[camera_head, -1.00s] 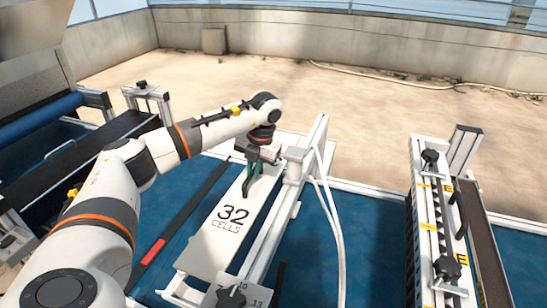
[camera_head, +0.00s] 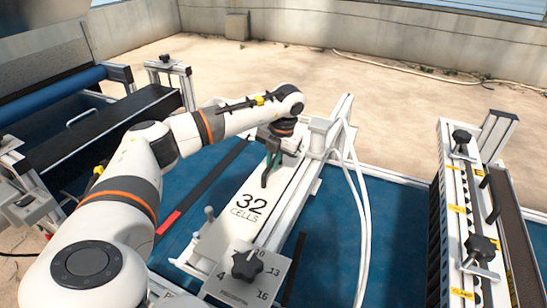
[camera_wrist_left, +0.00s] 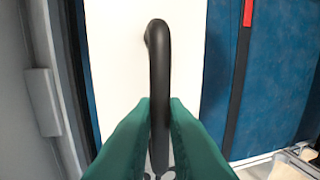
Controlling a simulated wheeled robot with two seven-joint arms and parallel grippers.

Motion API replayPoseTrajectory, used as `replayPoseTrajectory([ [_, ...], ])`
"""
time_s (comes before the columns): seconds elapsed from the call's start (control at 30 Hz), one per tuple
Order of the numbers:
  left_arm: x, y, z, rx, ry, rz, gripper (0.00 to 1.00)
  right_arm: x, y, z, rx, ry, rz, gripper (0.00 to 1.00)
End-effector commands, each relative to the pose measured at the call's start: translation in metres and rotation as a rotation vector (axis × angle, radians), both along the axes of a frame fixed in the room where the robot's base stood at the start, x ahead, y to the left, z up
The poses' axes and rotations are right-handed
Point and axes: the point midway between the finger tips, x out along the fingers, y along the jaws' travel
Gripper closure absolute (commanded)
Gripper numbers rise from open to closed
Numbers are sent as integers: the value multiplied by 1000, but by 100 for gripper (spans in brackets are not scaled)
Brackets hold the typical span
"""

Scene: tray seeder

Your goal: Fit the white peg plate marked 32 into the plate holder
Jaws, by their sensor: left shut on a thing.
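The white peg plate marked 32 CELLS (camera_head: 243,216) lies lengthwise along the plate holder's metal rail (camera_head: 290,212) in the head view. My left gripper (camera_head: 268,172) is at the plate's far half, its green fingers shut on the plate's black handle. In the left wrist view the green fingers (camera_wrist_left: 158,130) close on the black handle (camera_wrist_left: 158,60), with the white plate (camera_wrist_left: 115,60) under it. Whether the plate is fully seated cannot be told. My right gripper is not in view.
A black star knob (camera_head: 248,265) on a numbered plate stands at the near end. White hoses (camera_head: 360,200) loop at the right. A black strip with a red mark (camera_head: 169,222) lies on the blue surface at the left. A railed unit with black knobs (camera_head: 468,205) stands at the far right.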

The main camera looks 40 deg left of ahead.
Motion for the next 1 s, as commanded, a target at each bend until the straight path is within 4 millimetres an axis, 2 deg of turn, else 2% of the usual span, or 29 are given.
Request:
replayPoseTrajectory([
  [0.03,0,0,-8,0,-2,1,100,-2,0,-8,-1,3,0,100],
  [0.2,0,0,-23,0,-2,0,100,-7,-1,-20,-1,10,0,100],
  [0.5,1,0,-47,-1,-1,0,100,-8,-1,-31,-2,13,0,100],
  [1.0,1,0,-50,0,-2,1,100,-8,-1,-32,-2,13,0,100],
])
